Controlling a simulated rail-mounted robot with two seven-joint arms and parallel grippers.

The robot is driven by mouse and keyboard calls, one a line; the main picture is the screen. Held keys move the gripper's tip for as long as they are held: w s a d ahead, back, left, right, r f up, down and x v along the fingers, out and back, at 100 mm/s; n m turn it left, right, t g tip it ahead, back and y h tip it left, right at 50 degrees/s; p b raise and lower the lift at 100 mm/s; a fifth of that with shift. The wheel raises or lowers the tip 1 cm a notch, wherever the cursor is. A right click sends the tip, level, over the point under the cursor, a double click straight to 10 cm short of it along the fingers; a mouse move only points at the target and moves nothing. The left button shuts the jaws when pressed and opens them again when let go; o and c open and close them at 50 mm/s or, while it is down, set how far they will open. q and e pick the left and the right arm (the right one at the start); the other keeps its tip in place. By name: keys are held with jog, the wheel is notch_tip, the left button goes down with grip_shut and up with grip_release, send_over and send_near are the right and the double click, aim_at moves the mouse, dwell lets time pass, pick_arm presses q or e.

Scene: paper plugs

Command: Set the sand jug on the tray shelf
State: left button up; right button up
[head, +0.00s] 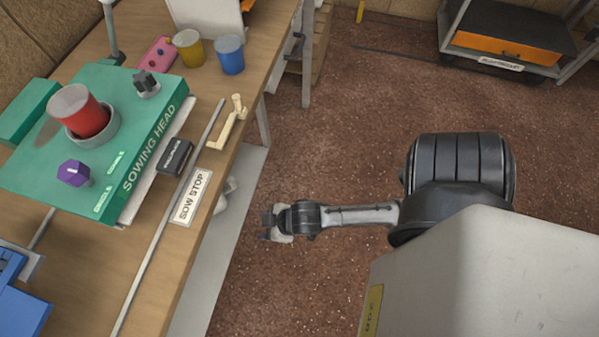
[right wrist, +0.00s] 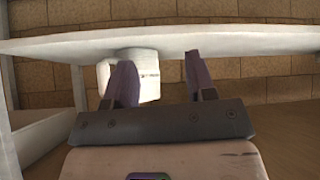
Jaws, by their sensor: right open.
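A small whitish vessel, probably the sand jug (head: 228,190), shows partly past the bench edge, over the white lower shelf (head: 245,190). The bench top hides the rest of it. In the right wrist view the pale jug (right wrist: 146,72) is beyond my fingers, against the white shelf board (right wrist: 260,40); the left finger covers part of it. My right gripper (head: 267,223) is beside the shelf edge, pointing toward the bench. Its two fingers (right wrist: 159,65) are apart, with no grip on the jug. My left gripper is not in view. Which shelf is the tray shelf, I cannot tell.
The wooden bench (head: 150,270) carries a green sowing head box (head: 150,150) with a red cup (head: 85,115), a yellow cup (head: 189,48) and a blue cup (head: 230,55). A cream lever (head: 232,122) stands near its edge. The brown floor right of the bench is open.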

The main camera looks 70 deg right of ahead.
jog(key=s+r+m+g+h, duration=0.1)
jog(key=s+r+g, duration=0.3)
jog(key=s, duration=0.5)
jog(key=shift+s+r+g, duration=0.3)
jog(key=shift+s+r, duration=0.05)
jog(key=shift+r, duration=0.05)
jog(key=shift+d, duration=0.1)
dwell(0.9)
